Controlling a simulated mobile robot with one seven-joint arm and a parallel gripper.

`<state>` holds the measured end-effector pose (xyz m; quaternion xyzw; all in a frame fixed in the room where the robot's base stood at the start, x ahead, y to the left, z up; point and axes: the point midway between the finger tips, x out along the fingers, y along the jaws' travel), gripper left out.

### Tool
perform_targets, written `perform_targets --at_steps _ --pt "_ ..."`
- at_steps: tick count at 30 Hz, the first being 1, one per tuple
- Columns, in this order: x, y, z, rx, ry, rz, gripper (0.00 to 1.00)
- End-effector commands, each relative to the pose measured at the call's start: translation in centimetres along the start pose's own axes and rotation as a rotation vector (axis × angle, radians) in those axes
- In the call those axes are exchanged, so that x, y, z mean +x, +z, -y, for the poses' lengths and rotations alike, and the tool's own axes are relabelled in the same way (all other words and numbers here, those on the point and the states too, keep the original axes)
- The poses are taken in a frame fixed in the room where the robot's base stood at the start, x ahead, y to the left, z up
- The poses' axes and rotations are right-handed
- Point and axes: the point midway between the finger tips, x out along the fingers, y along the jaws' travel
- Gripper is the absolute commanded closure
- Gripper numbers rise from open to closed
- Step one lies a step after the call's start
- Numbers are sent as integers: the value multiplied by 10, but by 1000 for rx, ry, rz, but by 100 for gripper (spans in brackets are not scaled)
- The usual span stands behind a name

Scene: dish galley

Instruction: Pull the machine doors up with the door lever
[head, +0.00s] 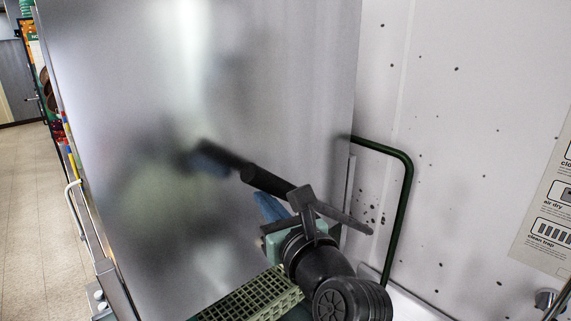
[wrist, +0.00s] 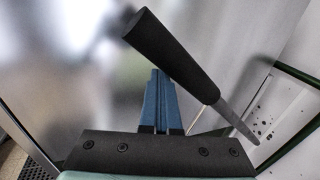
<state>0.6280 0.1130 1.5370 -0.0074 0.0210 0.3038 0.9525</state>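The door lever has a thick black grip (head: 268,181) on a grey metal rod running down to the right. In the wrist view the grip (wrist: 172,55) crosses slantwise above my fingers. My gripper (wrist: 160,76) has blue fingers that lie side by side, with no object visible between them. The fingertips are at the grip's lower edge; I cannot tell whether they touch it. In the head view my gripper (head: 263,199) is just below the grip. The machine door (head: 150,100) is a large brushed-steel panel behind it, with blurred reflections.
A dark green bent tube (head: 407,190) stands right of the lever by the speckled white wall (head: 470,110). A green rack (head: 245,300) lies below the door. A sign (head: 550,215) hangs at right. Tiled floor (head: 25,200) is open at left.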

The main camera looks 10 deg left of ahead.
Motion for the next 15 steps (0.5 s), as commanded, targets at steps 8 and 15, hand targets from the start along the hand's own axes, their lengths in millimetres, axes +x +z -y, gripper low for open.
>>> perform_targets --at_steps 8,15 --pt "0 -13 0 2 -1 -2 100" --pt "1 -29 0 2 -1 -4 100"
